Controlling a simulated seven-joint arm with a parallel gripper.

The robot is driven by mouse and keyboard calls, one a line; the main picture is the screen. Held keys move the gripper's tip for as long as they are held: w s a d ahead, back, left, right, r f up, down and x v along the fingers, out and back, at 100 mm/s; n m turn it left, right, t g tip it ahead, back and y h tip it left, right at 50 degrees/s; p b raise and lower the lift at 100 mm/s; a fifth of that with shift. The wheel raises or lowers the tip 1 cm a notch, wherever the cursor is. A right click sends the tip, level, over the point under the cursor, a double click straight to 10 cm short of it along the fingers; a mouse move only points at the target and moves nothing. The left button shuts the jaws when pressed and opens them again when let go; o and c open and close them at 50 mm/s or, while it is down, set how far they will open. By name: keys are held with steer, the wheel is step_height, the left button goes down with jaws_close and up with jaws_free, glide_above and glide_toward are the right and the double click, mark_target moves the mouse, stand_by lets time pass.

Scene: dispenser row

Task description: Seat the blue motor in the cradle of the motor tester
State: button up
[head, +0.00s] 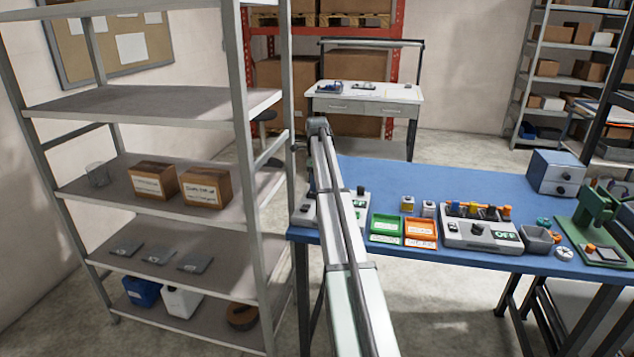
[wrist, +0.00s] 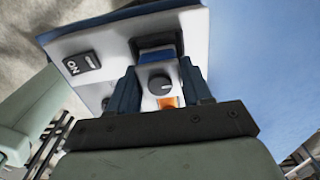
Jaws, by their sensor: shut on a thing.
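The motor tester (wrist: 110,50) is a white unit with a dark knob, a switch and a label reading ON. In the head view it is the white unit (head: 303,213) at the table's left end, partly behind my arm. My gripper (wrist: 158,66) is over the tester in the wrist view, a finger on each side. It is shut on a dark blue block, which looks like the blue motor (wrist: 158,50).
A green tray (head: 386,239) and an orange tray (head: 420,243) lie right of the tester. Beyond is a larger white unit (head: 462,241) with an OFF label and several coloured pieces. A grey bin (head: 541,238) is farther right. A metal shelf (head: 150,102) stands left.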

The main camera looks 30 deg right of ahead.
steer(key=shift+f, duration=0.25)
stand_by(0.3)
steer(key=o, duration=1.7)
steer(key=shift+c, duration=0.2)
steer(key=shift+r, duration=0.15)
steer(key=shift+r, duration=3.35)
